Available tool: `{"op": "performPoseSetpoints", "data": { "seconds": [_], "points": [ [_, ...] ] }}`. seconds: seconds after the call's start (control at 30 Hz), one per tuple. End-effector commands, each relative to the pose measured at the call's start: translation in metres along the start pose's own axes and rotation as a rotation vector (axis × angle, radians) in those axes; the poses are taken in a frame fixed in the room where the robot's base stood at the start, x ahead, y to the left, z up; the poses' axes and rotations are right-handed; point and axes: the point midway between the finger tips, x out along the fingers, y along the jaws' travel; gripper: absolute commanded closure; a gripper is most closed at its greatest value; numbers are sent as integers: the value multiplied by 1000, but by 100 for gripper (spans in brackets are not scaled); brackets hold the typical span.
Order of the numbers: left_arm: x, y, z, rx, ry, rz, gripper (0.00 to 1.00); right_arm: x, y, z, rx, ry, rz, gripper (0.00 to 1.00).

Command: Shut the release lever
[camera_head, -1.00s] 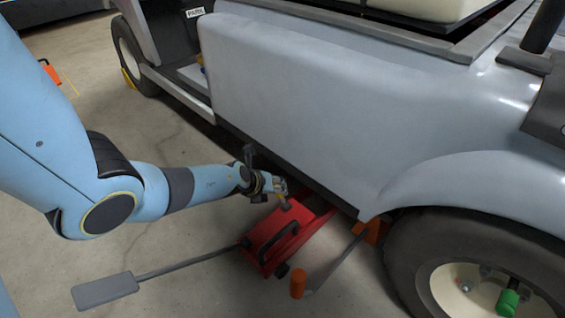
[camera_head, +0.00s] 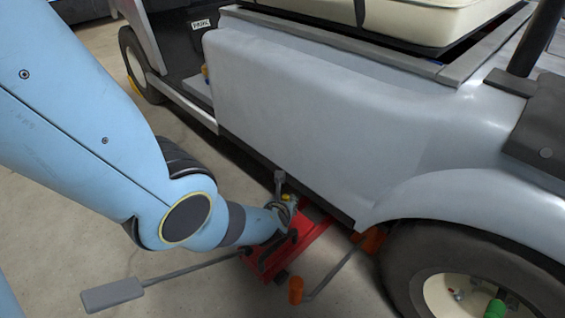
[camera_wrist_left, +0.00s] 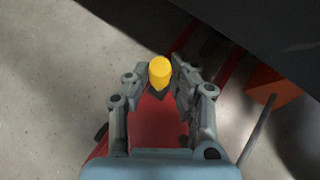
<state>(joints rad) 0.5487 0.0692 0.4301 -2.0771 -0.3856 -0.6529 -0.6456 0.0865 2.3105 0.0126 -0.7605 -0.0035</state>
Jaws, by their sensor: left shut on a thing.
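The release lever shows as a yellow knob (camera_wrist_left: 159,72) on a short dark stem, on the red floor jack beside the cart. My left gripper (camera_wrist_left: 160,80) has its two fingers on either side of the knob and is shut on it. In the head view my left gripper (camera_head: 286,206) is over the jack's body, close to the cart's lower edge, and hides most of the lever. The jack's red body (camera_head: 313,228) is partly covered by my left arm. My right gripper is in neither view.
A grey pedal (camera_head: 112,295) on a rod sticks out to the left of the jack. A crank with an orange grip (camera_head: 296,290) lies to the right. The cart's side panel (camera_head: 300,110) and rear wheel (camera_head: 440,270) stand close by. Open floor is at the lower left.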

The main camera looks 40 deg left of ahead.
Motion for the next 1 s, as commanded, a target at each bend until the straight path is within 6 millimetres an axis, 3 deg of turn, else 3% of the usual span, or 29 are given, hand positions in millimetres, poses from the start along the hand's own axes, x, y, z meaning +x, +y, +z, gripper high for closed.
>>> {"op": "performPoseSetpoints", "data": {
  "seconds": [0.57, 0.6, 0.77, 1.0],
  "points": [
    [-2, -3, -3, 22, -13, 17, 100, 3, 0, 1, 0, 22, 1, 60],
    [-2, -3, -3, 22, -13, 17, 75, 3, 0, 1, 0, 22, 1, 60],
    [-2, -3, -2, 21, -14, 17, 54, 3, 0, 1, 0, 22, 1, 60],
    [-2, -2, -2, 21, -15, 17, 54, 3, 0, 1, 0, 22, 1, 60]
  ]
}}
